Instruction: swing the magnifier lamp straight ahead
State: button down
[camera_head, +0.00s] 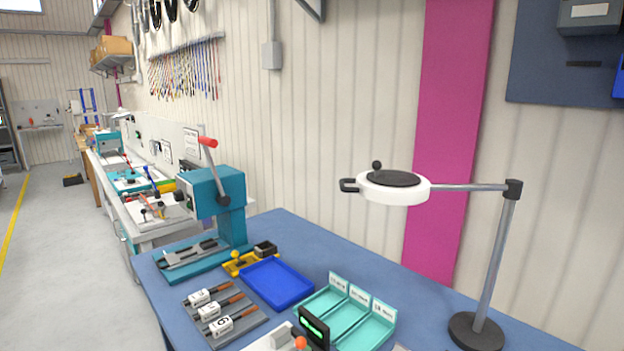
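The magnifier lamp has a round white head (393,187) with a dark cover and a small black knob on top. A grey horizontal arm (470,187) joins the head to a black joint (513,189) on a tilted grey post (497,255). The post stands on a round black base (477,331) at the table's right. The head hangs above the table's back edge and points left from the post. My gripper is not in view.
The blue table (330,245) carries a teal press (213,195) with a red-tipped lever, a blue tray (277,283), turquoise bins (345,315) and a rack of numbered tools (222,312). A wall stands close behind. The floor (60,260) at left is open.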

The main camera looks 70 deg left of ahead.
aim_at(512, 189)
jog(key=u, duration=1.5)
jog(key=k+l+u, duration=0.1)
jog(key=l, duration=0.25)
jog(key=k+l+u, duration=0.1)
jog(key=l, duration=0.2)
